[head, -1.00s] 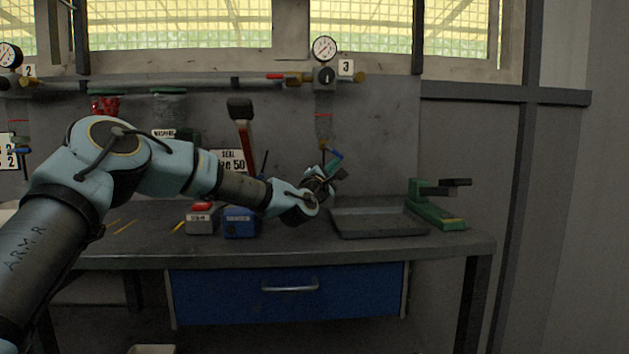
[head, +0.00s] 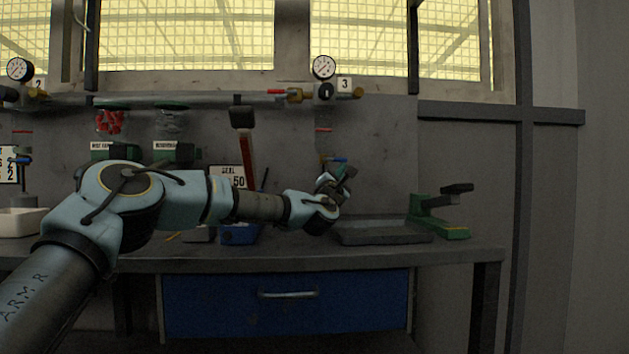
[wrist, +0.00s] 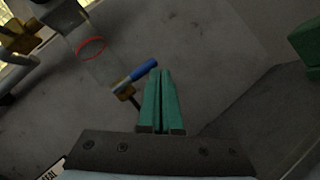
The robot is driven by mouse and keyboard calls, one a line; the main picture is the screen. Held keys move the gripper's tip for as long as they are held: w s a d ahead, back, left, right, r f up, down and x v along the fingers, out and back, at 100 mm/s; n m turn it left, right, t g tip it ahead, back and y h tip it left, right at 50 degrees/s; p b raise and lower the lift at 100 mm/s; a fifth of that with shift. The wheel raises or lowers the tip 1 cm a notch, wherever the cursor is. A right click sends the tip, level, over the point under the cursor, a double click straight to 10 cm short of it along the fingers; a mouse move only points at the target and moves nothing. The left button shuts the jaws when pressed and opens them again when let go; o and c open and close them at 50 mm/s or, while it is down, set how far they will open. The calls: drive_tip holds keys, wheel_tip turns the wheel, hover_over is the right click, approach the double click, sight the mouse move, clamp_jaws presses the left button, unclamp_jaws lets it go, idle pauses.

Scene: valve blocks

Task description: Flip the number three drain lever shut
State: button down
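The number three drain lever has a blue handle (head: 339,160) that points sideways to the right from a brass drain fitting (head: 323,159) below a clear bowl with a red ring. In the wrist view the blue handle (wrist: 137,71) and brass fitting (wrist: 124,90) lie just left of my fingertips. My gripper (wrist: 160,73) has green fingers drawn together, with only a thin gap and nothing seen between them. The fingertips are close to the handle's free end; I cannot tell whether they touch. In the head view my gripper (head: 343,170) is small and partly hidden by my wrist.
The number 3 plate (head: 345,84) and gauge (head: 324,67) are above. A grey tray (head: 385,239) and green clamp-like tool (head: 440,214) stand right on the bench.

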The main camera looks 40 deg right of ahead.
idle(0.6)
drive_tip(key=s+a+f, duration=0.1)
drive_tip(key=s+a, duration=0.2)
drive_tip(key=a, duration=0.4)
drive_tip(key=s+a+f+b, duration=0.1)
drive_tip(key=s+a, duration=0.3)
drive_tip(key=a, duration=0.4)
drive_tip(key=shift+s, duration=0.2)
